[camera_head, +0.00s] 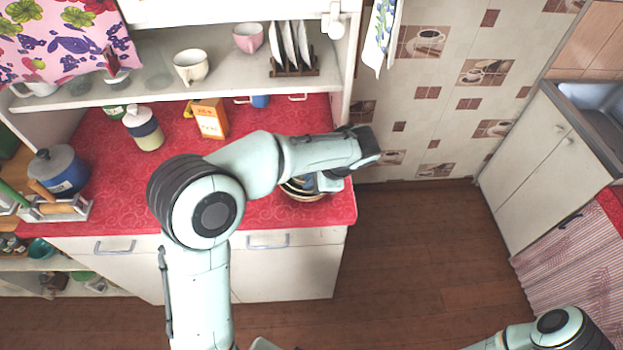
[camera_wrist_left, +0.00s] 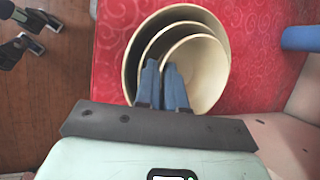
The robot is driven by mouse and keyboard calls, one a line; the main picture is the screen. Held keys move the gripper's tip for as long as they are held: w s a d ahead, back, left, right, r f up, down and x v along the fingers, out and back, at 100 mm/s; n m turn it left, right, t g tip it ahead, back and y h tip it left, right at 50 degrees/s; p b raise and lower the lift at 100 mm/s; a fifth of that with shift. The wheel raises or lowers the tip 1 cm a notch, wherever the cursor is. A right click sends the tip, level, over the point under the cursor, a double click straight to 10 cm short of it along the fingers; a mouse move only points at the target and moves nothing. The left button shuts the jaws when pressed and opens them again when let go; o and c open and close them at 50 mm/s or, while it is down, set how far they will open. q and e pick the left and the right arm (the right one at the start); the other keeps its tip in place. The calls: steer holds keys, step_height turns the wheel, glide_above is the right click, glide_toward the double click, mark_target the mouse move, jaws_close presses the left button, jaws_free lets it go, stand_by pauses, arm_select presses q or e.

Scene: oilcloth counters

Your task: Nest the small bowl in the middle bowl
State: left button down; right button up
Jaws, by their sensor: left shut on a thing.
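Three cream bowls show one inside another in the left wrist view: the large bowl (camera_wrist_left: 134,62) outermost, the middle bowl (camera_wrist_left: 160,42) within it, and the small bowl (camera_wrist_left: 205,65) innermost, toward the right side. My left gripper (camera_wrist_left: 164,75) is shut on the small bowl's near-left rim, one blue finger inside it and one outside. I cannot tell whether the small bowl rests on the middle bowl's bottom. In the head view my left gripper (camera_head: 322,184) partly hides the bowls (camera_head: 303,194). My right gripper (camera_wrist_left: 42,32) shows over the floor, fingers apart and empty.
The bowls stand near the right end of the red counter (camera_head: 265,212). A box (camera_head: 210,118), a jar (camera_head: 144,128) and a blue pot (camera_head: 60,172) stand further left. The shelf (camera_head: 150,88) above holds cups and a plate rack (camera_head: 293,68).

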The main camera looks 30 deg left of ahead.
arm_select(q)
steer(key=shift+f, duration=0.4)
stand_by(0.5)
steer(key=c, duration=1.1)
jaws_free()
steer(key=shift+c, duration=0.2)
steer(key=shift+f, duration=0.1)
